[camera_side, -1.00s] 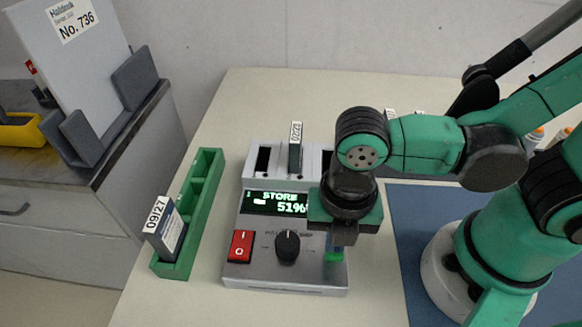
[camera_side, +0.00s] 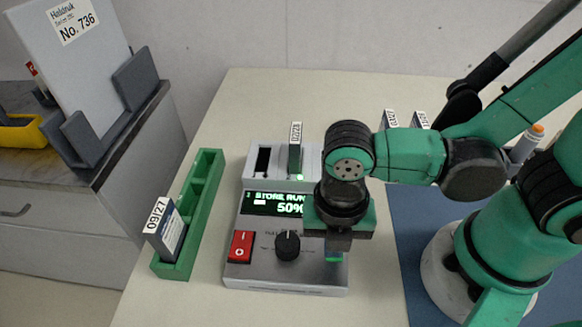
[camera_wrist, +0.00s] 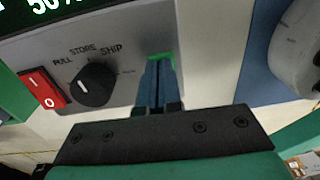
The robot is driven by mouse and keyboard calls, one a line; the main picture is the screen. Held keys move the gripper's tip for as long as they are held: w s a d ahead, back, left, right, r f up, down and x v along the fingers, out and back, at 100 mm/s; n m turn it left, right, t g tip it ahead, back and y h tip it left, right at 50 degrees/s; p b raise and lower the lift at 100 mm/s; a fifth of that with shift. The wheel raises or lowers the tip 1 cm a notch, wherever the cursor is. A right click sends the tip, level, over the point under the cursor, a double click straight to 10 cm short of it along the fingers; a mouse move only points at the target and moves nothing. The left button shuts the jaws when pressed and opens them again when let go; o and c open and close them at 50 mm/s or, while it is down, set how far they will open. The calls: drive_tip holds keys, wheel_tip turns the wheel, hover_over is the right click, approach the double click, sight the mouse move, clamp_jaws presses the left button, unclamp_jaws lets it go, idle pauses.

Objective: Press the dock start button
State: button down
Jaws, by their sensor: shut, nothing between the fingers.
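The dock (camera_side: 262,272) is a grey box on the table with a lit display (camera_side: 272,203) reading "STORE RUN" and 50%. A card labelled 02/23 (camera_side: 295,150) stands in one of its slots, with a small green light by it. The green start button (camera_side: 334,258) is at the front right of the panel, lit and partly hidden by my gripper (camera_side: 338,246). In the wrist view my shut, empty fingers (camera_wrist: 158,95) are right at the button (camera_wrist: 160,56); I cannot tell whether they touch it.
A red rocker switch (camera_side: 240,246) sits left of the dial (camera_side: 287,245). A green tray (camera_side: 209,165) left of the dock holds a card labelled 09/27 (camera_side: 165,230). More labelled cards (camera_side: 391,118) stand behind my arm. A blue mat (camera_side: 402,240) lies to the right.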

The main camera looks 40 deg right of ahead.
drive_tip(key=shift+f+t, duration=0.2)
drive_tip(key=shift+t, duration=0.1)
wheel_tip(320, 180, up, 8)
drive_tip(key=shift+r, duration=0.2)
idle(0.5)
drive_tip(key=shift+w, duration=0.15)
idle(0.5)
drive_tip(key=w+d+r+m+t, duration=0.1)
drive_tip(key=w+d+m+t, duration=0.2)
drive_tip(key=m, duration=1)
drive_tip(key=w+d+r+m+t, duration=0.1)
drive_tip(key=w+d+m+t, duration=0.3)
drive_tip(key=w+d+m, duration=0.3)
drive_tip(key=d+m, duration=0.3)
drive_tip(key=m, duration=0.4)
drive_tip(key=shift+d, duration=0.3)
